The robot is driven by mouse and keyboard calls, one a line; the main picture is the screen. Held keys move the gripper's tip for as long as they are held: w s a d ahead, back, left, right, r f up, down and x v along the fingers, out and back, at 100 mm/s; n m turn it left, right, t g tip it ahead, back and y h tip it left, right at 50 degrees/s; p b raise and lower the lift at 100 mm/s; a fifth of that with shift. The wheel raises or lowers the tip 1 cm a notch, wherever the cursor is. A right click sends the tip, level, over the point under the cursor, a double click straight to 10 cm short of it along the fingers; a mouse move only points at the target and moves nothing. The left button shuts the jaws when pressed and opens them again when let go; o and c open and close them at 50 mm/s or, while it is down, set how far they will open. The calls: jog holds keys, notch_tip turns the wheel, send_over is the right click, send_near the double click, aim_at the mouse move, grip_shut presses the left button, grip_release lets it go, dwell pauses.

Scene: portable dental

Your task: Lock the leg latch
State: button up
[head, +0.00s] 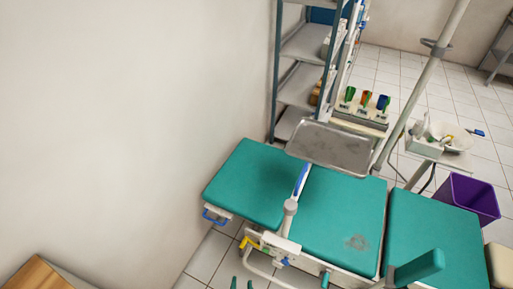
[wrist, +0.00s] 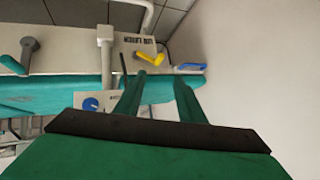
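A yellow lever (wrist: 150,57) sits on the pale side frame of the teal dental chair, beside upside-down lettering that seems to read "LEG LATCH". It also shows in the head view (head: 249,243), low on the chair's near side. My gripper (wrist: 160,80) has two green fingers, spread apart with nothing between them. In the wrist view the lever appears just beyond the fingertips, between them; I cannot tell whether they touch it. In the head view only the fingertips (head: 242,284) show at the bottom edge, below the lever. A blue handle (head: 215,218) is at the end of the leg section (head: 250,180).
A post with a blue handle (head: 302,180) rises beside the chair. A metal tray (head: 330,146) is behind it, and a purple bin (head: 468,198) at right. The wall is close at left.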

jog(key=s+d+r+n+t, duration=0.1)
jog(key=s+d+r+t, duration=0.1)
jog(key=s+r, duration=0.6)
jog(key=s+d+r+n+t, duration=0.2)
jog(key=s+r, duration=0.5)
jog(key=r, duration=0.7)
jog(key=shift+s+d+t+h, duration=0.35)
jog(key=shift+d+t, duration=0.2)
jog(key=shift+t, duration=0.25)
jog(key=shift+c, duration=0.4)
jog(key=shift+c, duration=0.2)
